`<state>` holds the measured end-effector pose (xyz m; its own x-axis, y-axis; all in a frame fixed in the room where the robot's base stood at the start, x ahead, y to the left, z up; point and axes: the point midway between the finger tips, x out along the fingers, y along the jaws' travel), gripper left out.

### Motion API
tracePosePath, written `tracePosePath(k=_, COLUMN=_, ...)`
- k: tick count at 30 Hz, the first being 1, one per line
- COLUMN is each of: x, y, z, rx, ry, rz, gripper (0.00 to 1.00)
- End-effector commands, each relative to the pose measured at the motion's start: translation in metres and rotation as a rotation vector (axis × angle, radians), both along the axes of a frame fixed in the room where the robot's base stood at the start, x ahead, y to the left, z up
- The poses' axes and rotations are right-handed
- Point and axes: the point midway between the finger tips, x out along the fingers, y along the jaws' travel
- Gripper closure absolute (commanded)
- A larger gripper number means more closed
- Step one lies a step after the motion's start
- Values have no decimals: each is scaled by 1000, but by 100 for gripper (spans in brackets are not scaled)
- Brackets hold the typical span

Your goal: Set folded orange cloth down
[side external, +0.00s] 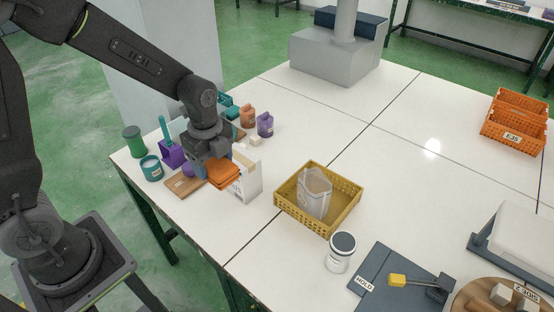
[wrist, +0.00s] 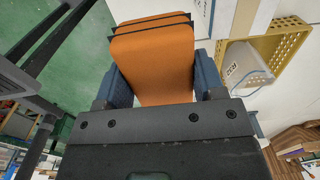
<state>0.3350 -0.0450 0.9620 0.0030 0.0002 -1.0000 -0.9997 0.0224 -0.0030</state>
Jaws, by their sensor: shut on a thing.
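The folded orange cloth (side external: 222,174) is held at the end of my gripper (side external: 214,160), above the left part of the white table. In the wrist view the cloth (wrist: 153,60) fills the space between the two blue-grey fingers of my gripper (wrist: 158,85), and its layered folded edge faces away. My gripper is shut on it. In the side view the cloth overlaps a white box (side external: 248,180) behind or below it. I cannot tell how high the cloth is above the table.
A wooden board (side external: 184,187), a purple container (side external: 171,155), teal jars (side external: 151,167) and other small items crowd the left. A white can (side external: 340,252) stands in front. Clear table lies behind the basket.

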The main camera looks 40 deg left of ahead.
Motion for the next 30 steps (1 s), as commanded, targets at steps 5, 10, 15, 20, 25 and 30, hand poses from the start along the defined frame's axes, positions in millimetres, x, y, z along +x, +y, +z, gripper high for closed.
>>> tracePosePath(k=5, x=31, y=10, z=1, rx=0, ry=3, rz=6, gripper=60)
tracePosePath(k=10, x=66, y=25, z=4, rx=0, ry=2, rz=9, gripper=60)
tracePosePath(k=15, x=113, y=49, z=5, rx=0, ry=2, rz=15, gripper=60)
tracePosePath(k=20, x=161, y=82, z=3, rx=0, ry=4, rz=20, gripper=60)
tracePosePath(k=25, x=197, y=115, z=0, rx=0, ry=4, rz=23, gripper=60)
tracePosePath(k=30, x=218, y=139, z=-4, rx=0, ry=3, rz=25, gripper=60)
